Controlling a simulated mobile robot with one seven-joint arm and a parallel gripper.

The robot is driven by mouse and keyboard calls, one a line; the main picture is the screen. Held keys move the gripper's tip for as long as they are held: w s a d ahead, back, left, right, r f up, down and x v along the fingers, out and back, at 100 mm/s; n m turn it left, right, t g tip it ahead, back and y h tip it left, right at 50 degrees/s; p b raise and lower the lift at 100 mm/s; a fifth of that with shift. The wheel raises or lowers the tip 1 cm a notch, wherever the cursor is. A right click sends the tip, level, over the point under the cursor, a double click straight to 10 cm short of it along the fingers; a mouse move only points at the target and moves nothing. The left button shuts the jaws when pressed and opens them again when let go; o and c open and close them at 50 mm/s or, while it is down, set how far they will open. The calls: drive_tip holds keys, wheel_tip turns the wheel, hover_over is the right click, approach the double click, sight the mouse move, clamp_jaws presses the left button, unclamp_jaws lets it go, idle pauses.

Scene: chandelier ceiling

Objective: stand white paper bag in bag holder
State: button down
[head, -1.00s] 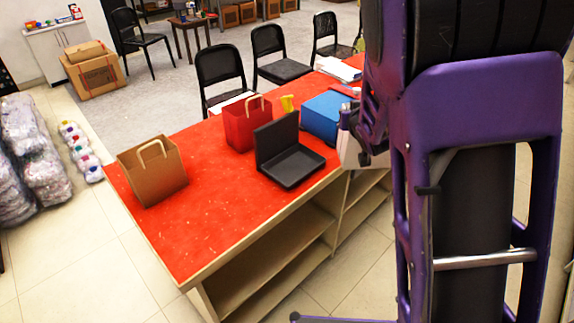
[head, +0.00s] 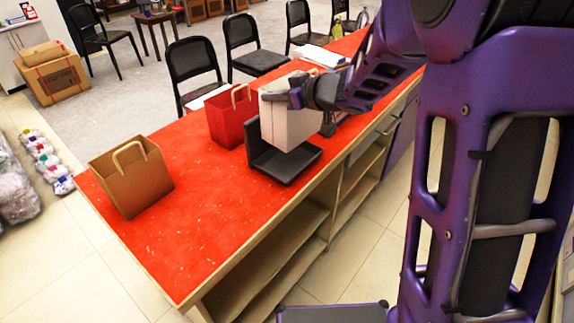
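The white paper bag (head: 291,122) is upright at my gripper (head: 300,98), over the black bag holder (head: 284,168). The gripper is at the bag's upper part and seems to hold it, but the fingers are too small and partly hidden to see clearly. The bag holder is an L-shaped black stand on the red counter, with a flat base and a back panel. The bag's lower end is in front of or just above the back panel and base. I cannot tell whether it touches the base.
A red paper bag (head: 232,118) stands just left of the holder. A brown paper bag (head: 131,177) stands at the left end of the red counter (head: 190,228). The counter between them is clear. Black chairs (head: 194,66) stand behind the counter.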

drive_tip(key=b, duration=0.2)
hover_over(271, 132)
drive_tip(key=s, duration=0.1)
drive_tip(key=shift+n+g, duration=0.3)
drive_tip(key=shift+g, duration=0.1)
wheel_tip(271, 132, down, 6)
drive_tip(key=shift+s+r, duration=0.1)
drive_tip(key=shift+r, duration=0.05)
drive_tip(key=shift+f+b, duration=0.75)
drive_tip(key=shift+f, duration=1.55)
drive_tip(key=c, duration=1.1)
unclamp_jaws()
drive_tip(key=shift+r, duration=0.2)
drive_tip(key=v, duration=0.4)
drive_tip(key=p+v, duration=0.1)
drive_tip(key=v, duration=0.3)
drive_tip(key=p+v, duration=0.1)
drive_tip(key=v, duration=0.3)
drive_tip(key=shift+d+f, duration=0.2)
drive_tip(key=shift+f, duration=0.1)
